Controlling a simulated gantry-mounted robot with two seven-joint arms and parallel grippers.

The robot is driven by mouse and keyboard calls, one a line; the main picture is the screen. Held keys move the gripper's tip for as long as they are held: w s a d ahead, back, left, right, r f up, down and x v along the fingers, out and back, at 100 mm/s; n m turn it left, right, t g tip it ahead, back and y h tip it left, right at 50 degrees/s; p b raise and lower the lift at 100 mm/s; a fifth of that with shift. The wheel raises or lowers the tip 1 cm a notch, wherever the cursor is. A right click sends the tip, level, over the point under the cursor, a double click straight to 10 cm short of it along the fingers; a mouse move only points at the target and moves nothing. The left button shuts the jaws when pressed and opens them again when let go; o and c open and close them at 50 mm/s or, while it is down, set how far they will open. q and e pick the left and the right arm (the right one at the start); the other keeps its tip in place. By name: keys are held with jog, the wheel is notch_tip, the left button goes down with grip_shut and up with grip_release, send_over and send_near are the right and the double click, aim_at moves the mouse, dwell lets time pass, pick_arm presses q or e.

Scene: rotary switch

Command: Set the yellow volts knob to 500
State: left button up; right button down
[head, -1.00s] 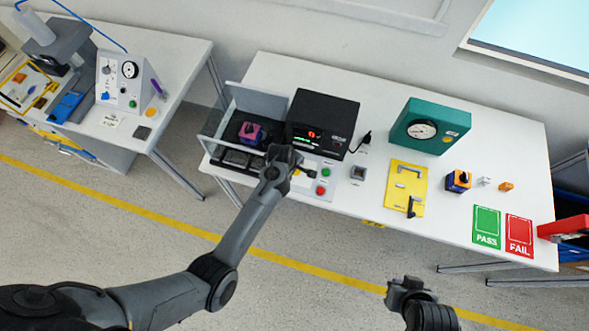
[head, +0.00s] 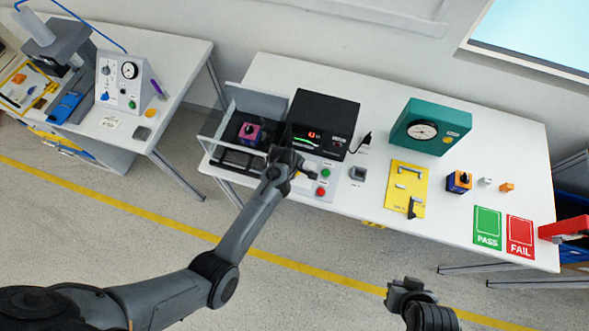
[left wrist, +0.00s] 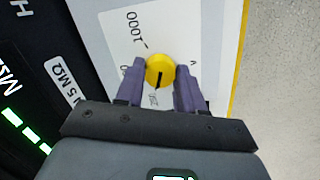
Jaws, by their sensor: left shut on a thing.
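The yellow volts knob (left wrist: 160,70) is on the light panel of the black tester, seen in the left wrist view. My left gripper (left wrist: 160,84) has its two purple fingers on either side of the knob and is shut on it. A dark pointer line on the knob points down in that view, toward a partly hidden label that looks like 250. A 1000 label (left wrist: 137,28) is at the upper left. I cannot read a 500 label. In the head view my left gripper (head: 295,165) covers the knob area. My right gripper (head: 408,286) hangs in front of the table; its jaws are unclear.
The black tester (head: 322,122) has a lit display. Its panel has a green button (head: 325,173) and a red button (head: 320,191). An open clear-walled box (head: 207,138) with a purple part stands left. A teal gauge (head: 430,126) and yellow plate (head: 404,185) are to the right.

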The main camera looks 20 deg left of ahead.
pick_arm(q)
jog(key=shift+r+m+p, duration=0.2)
jog(key=shift+m+p, duration=1)
jog(key=shift+m, duration=0.3)
jog(key=m+p, duration=0.1)
jog(key=m, duration=0.1)
jog(key=shift+m, duration=0.3)
jog(key=m+p, duration=0.2)
jog(key=m, duration=0.2)
jog(key=shift+f+g+y, duration=0.1)
jog(key=shift+g+y, duration=0.3)
jog(key=shift+f+m+p, duration=0.1)
jog(key=shift+m+p, duration=0.35)
jog(key=shift+m, duration=1.55)
jog(key=o, duration=1)
jog(key=shift+w, duration=0.1)
jog(key=shift+o, duration=0.2)
